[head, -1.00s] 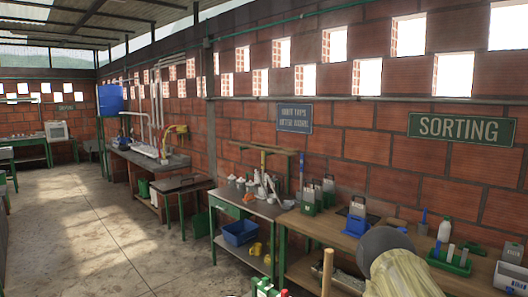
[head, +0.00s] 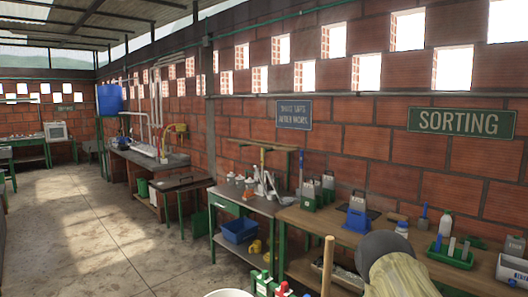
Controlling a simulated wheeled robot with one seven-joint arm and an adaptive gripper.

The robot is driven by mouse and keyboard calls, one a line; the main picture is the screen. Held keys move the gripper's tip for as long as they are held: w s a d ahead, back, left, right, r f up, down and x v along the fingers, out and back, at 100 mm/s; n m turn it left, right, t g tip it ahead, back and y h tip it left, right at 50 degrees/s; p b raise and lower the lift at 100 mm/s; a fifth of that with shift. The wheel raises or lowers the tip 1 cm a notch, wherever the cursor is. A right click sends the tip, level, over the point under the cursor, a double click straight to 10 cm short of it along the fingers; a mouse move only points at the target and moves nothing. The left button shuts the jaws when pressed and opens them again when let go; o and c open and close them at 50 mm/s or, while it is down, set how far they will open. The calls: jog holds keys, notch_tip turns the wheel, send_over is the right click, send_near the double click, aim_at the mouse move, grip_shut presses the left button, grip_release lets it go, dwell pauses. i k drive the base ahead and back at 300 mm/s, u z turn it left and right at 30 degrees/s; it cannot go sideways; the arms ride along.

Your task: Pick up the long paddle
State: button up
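No whole long paddle can be made out for sure. An upright light-wood pole (head: 327,268) rises from the bottom edge in front of the sorting bench. Only its upper part shows, so I cannot tell whether it is the paddle's handle. A T-shaped wooden piece (head: 262,160) stands at the wall behind the metal-topped table; its lower end is hidden. My gripper is not in view.
A wooden bench (head: 328,228) under the SORTING sign holds bottles and trays. A grey rounded top over pale cloth (head: 400,277) blocks its front. A metal-topped table (head: 245,202) has a blue bin (head: 239,230) below. The concrete floor (head: 105,235) at left is clear.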

aim_at(257, 145)
jog(key=u, duration=0.5)
jog(key=k, duration=0.6)
jog(key=u, duration=0.9)
jog(key=i, duration=4.1)
jog(key=z, duration=0.25)
jog(key=i, duration=1.65)
jog(key=z, duration=1)
jog(key=i, duration=1.6)
jog(key=z, duration=0.9)
